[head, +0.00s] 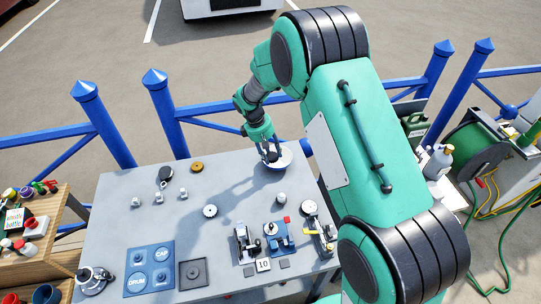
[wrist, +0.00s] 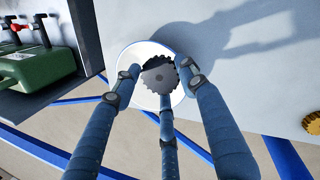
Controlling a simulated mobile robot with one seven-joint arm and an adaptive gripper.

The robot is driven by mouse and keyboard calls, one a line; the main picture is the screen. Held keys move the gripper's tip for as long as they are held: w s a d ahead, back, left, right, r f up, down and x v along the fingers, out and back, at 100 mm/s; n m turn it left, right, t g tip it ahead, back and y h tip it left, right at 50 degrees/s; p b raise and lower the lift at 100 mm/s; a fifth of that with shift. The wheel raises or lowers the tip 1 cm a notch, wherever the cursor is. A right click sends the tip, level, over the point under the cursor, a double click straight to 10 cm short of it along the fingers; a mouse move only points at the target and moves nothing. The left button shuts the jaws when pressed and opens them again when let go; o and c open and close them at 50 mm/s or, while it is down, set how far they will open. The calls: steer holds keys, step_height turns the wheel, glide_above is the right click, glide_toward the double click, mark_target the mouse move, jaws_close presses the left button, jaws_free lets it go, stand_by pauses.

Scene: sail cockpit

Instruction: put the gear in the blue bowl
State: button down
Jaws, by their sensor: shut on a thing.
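My gripper (head: 270,155) is at the far right part of the grey table. In the wrist view its three dark blue fingers (wrist: 160,80) close around a dark toothed gear (wrist: 158,76). Behind the gear is a round bowl (wrist: 126,62) with a pale inside. In the head view the bowl (head: 272,168) looks white with a bluish side, and my gripper partly hides it. The gear lies within the bowl's outline as seen from the wrist. I cannot tell whether it touches the bowl.
A yellow toothed disc (head: 197,166) lies on the table (head: 120,205), away from the bowl. Small metal parts, a blue marked tray (head: 150,268) and several fixtures (head: 278,238) stand nearer the front. A blue railing (head: 205,124) runs behind the table. A green can (wrist: 35,70) is beside it.

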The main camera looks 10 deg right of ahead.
steer(key=shift+f, duration=0.4)
steer(key=shift+f, duration=0.6)
steer(key=c, duration=1)
jaws_free()
steer(key=shift+r, duration=0.15)
steer(key=shift+r, duration=0.6)
steer(key=p+v, duration=0.1)
steer(key=v, duration=1)
steer(key=shift+r, duration=0.3)
steer(key=shift+a+r, duration=0.1)
steer(key=shift+r, duration=0.05)
